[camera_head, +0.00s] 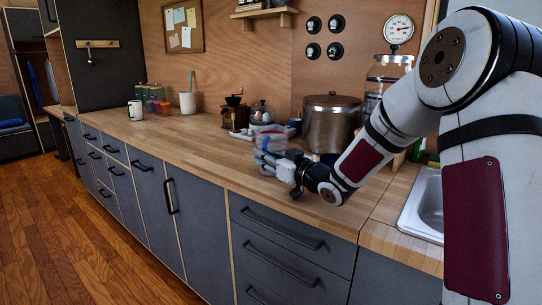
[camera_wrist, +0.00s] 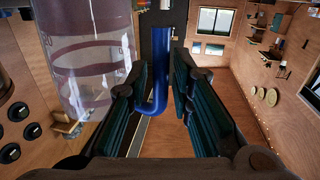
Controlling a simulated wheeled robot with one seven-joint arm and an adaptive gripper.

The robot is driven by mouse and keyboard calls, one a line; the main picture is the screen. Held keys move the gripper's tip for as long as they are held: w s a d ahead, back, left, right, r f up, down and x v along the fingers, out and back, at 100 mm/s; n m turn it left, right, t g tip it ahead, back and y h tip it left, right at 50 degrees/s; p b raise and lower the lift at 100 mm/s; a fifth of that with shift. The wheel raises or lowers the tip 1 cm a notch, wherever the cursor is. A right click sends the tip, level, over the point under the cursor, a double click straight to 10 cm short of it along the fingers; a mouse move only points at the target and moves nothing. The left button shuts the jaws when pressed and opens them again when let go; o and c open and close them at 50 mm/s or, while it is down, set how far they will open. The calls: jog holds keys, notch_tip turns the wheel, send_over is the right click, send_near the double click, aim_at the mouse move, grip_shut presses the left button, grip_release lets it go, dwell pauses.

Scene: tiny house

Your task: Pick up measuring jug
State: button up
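The measuring jug (camera_wrist: 85,60) is clear, with dark bands and printed marks, and fills the upper left of the wrist view. Its blue handle (camera_wrist: 174,55) stands between my two fingers. In the head view the jug (camera_head: 271,139) is on or just above the wooden counter, at the end of my arm, partly hidden by my gripper. My gripper (camera_head: 264,157) lies low over the counter, pointing left. In the wrist view its dark green pads are apart on either side of the handle, with a visible gap, so it looks open.
A large metal pot (camera_head: 331,123) stands close behind and right of the jug. A coffee grinder (camera_head: 233,115) and a kettle (camera_head: 262,112) are behind it. A sink (camera_head: 424,207) is at the right. The wooden counter (camera_head: 190,137) is bare to the left, before a white mug (camera_head: 135,110).

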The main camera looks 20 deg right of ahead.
jog(key=shift+w+a, duration=0.15)
jog(key=shift+w, duration=0.1)
grip_shut()
jog(key=shift+r, duration=0.1)
